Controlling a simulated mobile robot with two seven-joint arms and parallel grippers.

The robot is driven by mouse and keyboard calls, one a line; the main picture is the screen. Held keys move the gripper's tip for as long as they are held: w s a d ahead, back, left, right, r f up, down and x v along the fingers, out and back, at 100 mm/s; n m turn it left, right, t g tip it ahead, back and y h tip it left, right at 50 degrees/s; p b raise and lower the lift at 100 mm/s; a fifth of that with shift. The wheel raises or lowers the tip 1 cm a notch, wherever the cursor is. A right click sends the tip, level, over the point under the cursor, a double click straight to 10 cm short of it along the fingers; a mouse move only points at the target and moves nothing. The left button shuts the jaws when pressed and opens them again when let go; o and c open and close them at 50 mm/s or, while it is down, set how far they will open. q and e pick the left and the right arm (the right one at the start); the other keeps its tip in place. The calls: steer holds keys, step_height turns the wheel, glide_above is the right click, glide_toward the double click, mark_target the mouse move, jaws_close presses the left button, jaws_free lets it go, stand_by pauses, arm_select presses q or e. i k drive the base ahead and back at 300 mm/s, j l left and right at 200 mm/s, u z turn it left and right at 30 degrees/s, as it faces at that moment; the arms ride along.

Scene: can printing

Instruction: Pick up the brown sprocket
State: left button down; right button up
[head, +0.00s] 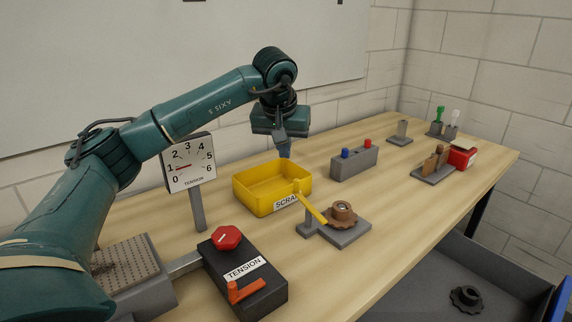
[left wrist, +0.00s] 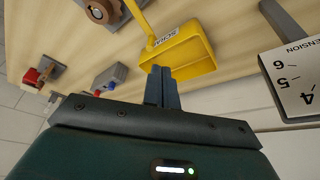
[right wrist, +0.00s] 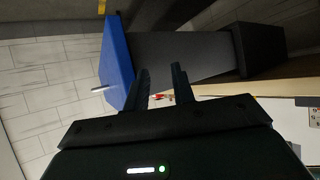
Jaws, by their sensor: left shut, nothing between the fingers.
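The brown sprocket (head: 343,211) sits on a grey block with a flat base (head: 345,234) on the table. It also shows at the top edge of the left wrist view (left wrist: 103,10), partly cut off.
The yellow scrap bin (head: 247,195) stands left of the sprocket. A yellow lever (head: 313,209) reaches beside the sprocket. A tension gauge (head: 189,163) and a black tension box (head: 262,289) are at left. A grey button block (head: 355,164) stands behind. A dark sprocket (head: 466,299) lies in the grey bin at lower right.

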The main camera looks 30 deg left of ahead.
mark_target(336, 217)
steer(key=k+l, duration=0.8)
